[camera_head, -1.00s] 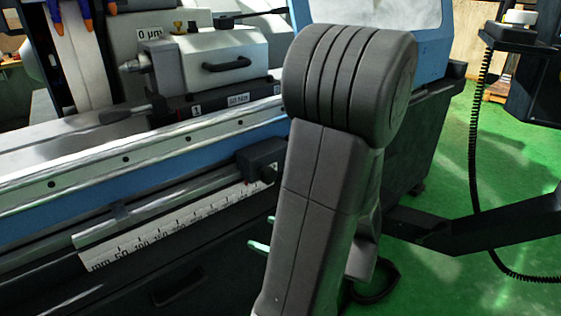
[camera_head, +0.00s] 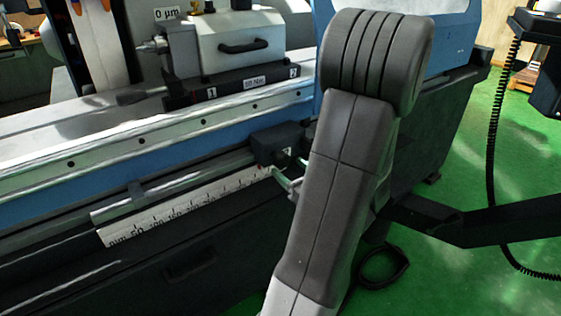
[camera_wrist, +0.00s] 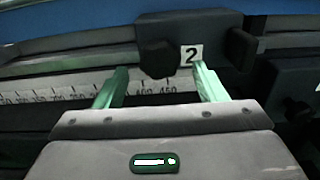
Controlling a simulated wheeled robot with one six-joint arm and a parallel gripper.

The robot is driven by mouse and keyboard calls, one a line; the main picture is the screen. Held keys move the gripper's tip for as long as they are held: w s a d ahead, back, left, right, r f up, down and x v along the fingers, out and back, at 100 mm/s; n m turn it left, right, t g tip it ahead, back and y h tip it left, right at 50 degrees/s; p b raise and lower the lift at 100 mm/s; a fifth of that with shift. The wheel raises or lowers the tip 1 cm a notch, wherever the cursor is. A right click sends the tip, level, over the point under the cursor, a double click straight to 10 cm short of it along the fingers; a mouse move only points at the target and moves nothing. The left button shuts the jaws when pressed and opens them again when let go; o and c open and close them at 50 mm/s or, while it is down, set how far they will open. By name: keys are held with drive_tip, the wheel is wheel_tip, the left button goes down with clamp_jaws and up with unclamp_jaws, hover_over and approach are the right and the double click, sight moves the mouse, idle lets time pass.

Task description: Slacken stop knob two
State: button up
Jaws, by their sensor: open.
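Stop block two (camera_wrist: 222,38) is a dark block on the rail with a white label "2" (camera_wrist: 191,55). Its black round knob (camera_wrist: 157,58) faces my gripper in the wrist view. My gripper (camera_wrist: 160,68) is open and empty, with two pale green fingers. The fingertips appear to either side of the knob, the left one farther from it; I cannot tell whether they reach around it. In the head view a dark stop block (camera_head: 277,145) sits on the rail, and my gripper (camera_head: 290,178) is close below and right of it. My arm hides part of this area.
A ruler scale (camera_head: 185,210) runs below the rail (camera_head: 160,190). Another dark block (camera_wrist: 292,90) stands close to the right in the wrist view. The grinder's blue bed (camera_head: 60,205) lies behind the rail. Green floor (camera_head: 455,160) is open at the right.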

sight(284, 164)
drive_tip(key=shift+x, duration=2.6)
